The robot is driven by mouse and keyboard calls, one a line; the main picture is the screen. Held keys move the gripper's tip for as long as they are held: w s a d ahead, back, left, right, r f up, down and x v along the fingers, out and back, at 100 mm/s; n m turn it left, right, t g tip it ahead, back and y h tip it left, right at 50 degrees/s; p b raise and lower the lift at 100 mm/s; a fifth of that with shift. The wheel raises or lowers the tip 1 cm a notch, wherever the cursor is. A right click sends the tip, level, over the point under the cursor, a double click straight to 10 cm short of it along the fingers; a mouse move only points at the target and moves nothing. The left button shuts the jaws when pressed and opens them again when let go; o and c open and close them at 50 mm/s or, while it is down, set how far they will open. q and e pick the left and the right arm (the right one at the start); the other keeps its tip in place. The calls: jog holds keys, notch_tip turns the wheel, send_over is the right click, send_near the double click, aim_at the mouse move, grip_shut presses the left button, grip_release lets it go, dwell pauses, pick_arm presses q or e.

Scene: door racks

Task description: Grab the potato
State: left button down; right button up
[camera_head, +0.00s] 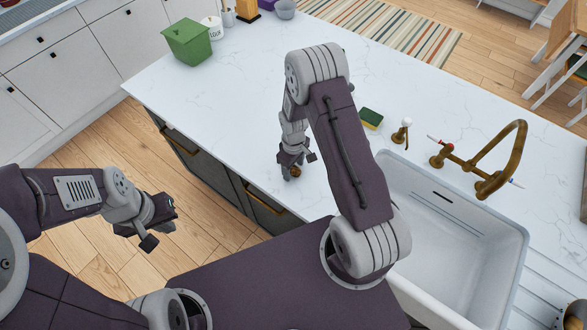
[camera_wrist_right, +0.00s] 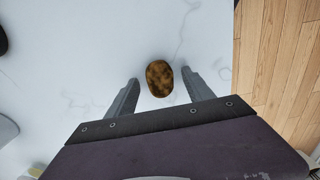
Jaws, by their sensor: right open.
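The potato (camera_wrist_right: 159,78) is brown and mottled and lies on the white marble countertop. In the right wrist view it sits between and slightly beyond the fingertips of my right gripper (camera_wrist_right: 158,86), which is open, with a gap on each side. In the head view only a small part of the potato (camera_head: 296,172) shows beside my right gripper (camera_head: 290,170), which points down at the counter near its front edge. My left gripper (camera_head: 150,238) hangs over the wooden floor, away from the counter; I cannot make out its jaw gap.
The white countertop (camera_head: 215,105) is clear around the potato. A white sink (camera_head: 455,225) with a brass faucet (camera_head: 500,165) lies to the right. A green bin (camera_head: 187,42) is at the back left.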

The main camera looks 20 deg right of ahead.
aim_at(294, 168)
jog(key=shift+s, duration=0.15)
grip_shut()
jog(key=shift+r, duration=0.2)
jog(key=shift+w+r, duration=0.2)
jog(key=shift+r, duration=0.1)
notch_tip(294, 168, up, 3)
jog(key=shift+f+b, duration=0.1)
jog(key=shift+b, duration=0.65)
jog(key=s+d+r+b, duration=0.2)
jog(key=s+d+r, duration=0.4)
jog(key=d, duration=0.4)
jog(key=shift+r, duration=0.7)
